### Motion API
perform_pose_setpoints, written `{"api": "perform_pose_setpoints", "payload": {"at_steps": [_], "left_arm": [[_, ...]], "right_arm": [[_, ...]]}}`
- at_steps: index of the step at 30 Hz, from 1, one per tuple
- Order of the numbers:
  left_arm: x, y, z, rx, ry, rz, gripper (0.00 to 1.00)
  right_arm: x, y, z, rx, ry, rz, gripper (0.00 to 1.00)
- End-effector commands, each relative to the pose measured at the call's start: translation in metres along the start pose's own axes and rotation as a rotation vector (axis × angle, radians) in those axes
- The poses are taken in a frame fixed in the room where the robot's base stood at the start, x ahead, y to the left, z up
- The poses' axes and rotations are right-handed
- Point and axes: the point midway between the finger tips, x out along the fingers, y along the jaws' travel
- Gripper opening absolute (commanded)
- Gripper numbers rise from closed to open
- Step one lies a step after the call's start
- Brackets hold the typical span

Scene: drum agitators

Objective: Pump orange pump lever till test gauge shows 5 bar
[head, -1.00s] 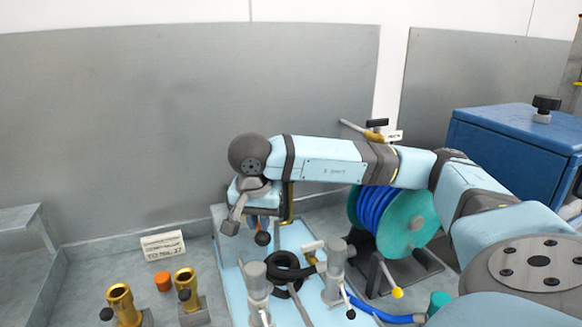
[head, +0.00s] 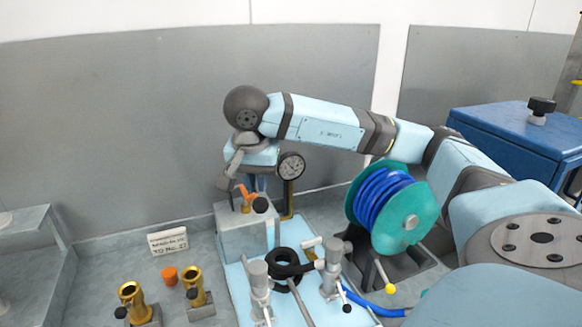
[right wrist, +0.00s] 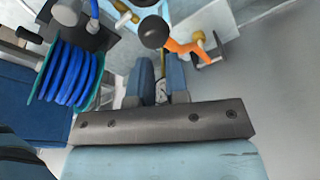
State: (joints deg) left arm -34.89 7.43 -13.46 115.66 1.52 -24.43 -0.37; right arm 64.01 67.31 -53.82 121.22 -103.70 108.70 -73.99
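The orange pump lever (head: 248,192) with its black knob (head: 260,204) stands over the grey pump block (head: 246,234). My right gripper (head: 250,184) is just above the lever. In the right wrist view the two blue-grey fingers (right wrist: 161,66) are apart with nothing held between them. The orange lever (right wrist: 186,46) and black knob (right wrist: 153,32) lie just beyond the fingertips. My left gripper is not in view.
A teal reel with blue hose (head: 412,222) stands right of the block. Brass fittings (head: 133,300), an orange cap (head: 170,276) and a sign (head: 167,241) are at left. A blue cabinet (head: 500,150) is at right.

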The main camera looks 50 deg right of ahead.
Motion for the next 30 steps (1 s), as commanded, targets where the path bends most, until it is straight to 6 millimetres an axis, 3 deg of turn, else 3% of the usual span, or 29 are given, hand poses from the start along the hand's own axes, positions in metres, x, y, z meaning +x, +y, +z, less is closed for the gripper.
{"api": "perform_pose_setpoints", "payload": {"at_steps": [11, 21, 30], "left_arm": [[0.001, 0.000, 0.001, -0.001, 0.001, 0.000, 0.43], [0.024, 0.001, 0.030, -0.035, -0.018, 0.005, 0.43], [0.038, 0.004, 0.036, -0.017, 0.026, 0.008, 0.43]], "right_arm": [[0.003, 0.000, 0.001, 0.000, 0.000, 0.000, 0.15], [0.057, 0.002, 0.014, 0.001, 0.000, 0.002, 0.15], [0.104, 0.003, 0.026, 0.002, -0.001, 0.003, 0.15]]}}
